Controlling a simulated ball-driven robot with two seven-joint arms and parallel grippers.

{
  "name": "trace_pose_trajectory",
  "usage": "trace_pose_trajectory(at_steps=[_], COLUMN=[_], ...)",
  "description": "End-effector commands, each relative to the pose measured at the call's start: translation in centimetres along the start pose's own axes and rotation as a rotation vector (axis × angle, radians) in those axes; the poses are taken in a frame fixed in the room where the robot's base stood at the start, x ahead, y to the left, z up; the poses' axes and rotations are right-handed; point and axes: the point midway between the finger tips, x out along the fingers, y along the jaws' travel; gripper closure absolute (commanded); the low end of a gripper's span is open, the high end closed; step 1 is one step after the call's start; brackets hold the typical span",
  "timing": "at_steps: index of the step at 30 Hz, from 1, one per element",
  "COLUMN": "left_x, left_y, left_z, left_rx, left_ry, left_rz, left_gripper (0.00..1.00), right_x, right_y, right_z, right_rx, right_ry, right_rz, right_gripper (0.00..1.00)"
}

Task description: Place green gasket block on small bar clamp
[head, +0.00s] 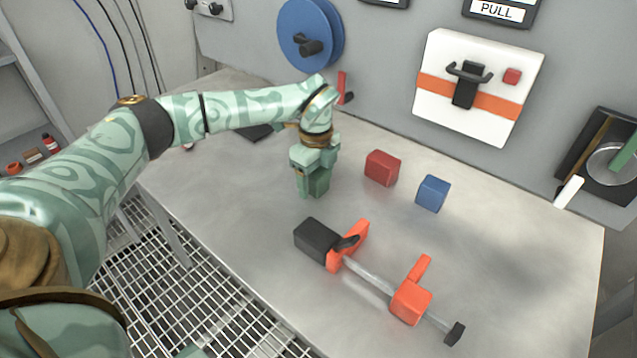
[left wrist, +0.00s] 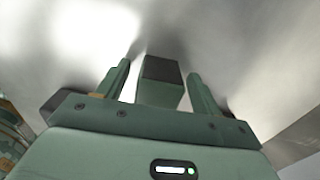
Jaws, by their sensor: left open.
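The small bar clamp (head: 411,303) lies on the steel table, with orange jaws, a black handle end and a metal bar. My left gripper (head: 313,190) points down over the table, behind and left of the clamp. In the left wrist view the left gripper (left wrist: 160,88) is open, its fingers spread on both sides of a green block (left wrist: 160,92) with a dark end face, which looks like the green gasket block. Gaps show between the block and each finger. In the head view the fingers mostly hide this block. My right gripper is not in view.
A red block (head: 382,168) and a blue block (head: 433,193) stand on the table right of my left gripper. A white panel with an orange stripe (head: 430,90) and a blue wheel (head: 306,25) are on the wall behind. The table's right side is clear.

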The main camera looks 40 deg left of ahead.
Motion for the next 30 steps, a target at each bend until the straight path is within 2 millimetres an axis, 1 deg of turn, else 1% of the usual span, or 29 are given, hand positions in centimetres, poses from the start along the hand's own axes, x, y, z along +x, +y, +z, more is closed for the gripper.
trace_pose_trajectory(at_steps=[2, 3, 5, 6, 8, 10, 11, 17, 20, 23, 26, 29, 30], left_x=[-0.2, -0.2, -0.2, -0.2, -0.2, -0.2, -0.2, -0.3, -0.9, -2.1, -4.2, -6.6, -7.8], left_y=[0.0, 0.0, 0.0, 0.0, 0.0, 0.0, 0.0, 0.0, 0.0, 0.0, 0.0, 2.1, 3.0], left_z=[0.0, 0.0, 0.0, 0.0, 0.0, 0.0, 0.0, 0.0, 0.0, 0.0, 0.0, -0.3, -0.5], left_rx=[0.000, 0.000, 0.000, 0.000, 0.000, 0.000, 0.000, 0.000, 0.001, 0.001, 0.000, 0.002, 0.004], left_ry=[0.000, 0.000, 0.000, 0.000, 0.000, 0.000, 0.000, 0.000, 0.000, 0.000, 0.000, 0.000, 0.000], left_rz=[-0.002, -0.002, -0.001, -0.001, -0.001, -0.002, -0.001, -0.001, -0.003, -0.005, -0.007, -0.007, -0.008], left_gripper=[0.34, 0.39, 0.56, 0.67, 0.84, 0.84, 0.88, 0.88, 0.88, 0.88, 0.88, 0.88, 0.88], right_x=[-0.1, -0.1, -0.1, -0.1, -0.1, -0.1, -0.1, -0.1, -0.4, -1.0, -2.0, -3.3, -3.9], right_y=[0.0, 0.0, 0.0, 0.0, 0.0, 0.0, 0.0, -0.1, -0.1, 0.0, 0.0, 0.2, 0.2], right_z=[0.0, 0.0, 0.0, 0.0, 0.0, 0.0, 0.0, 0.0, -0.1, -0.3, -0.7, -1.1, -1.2], right_rx=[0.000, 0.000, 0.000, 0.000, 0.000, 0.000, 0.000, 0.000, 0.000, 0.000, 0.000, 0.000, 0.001], right_ry=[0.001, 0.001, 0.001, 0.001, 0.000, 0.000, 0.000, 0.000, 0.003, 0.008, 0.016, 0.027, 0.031], right_rz=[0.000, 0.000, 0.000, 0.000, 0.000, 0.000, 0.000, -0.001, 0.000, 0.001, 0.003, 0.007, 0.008], right_gripper=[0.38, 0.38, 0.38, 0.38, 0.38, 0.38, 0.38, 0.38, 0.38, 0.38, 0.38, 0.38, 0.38])
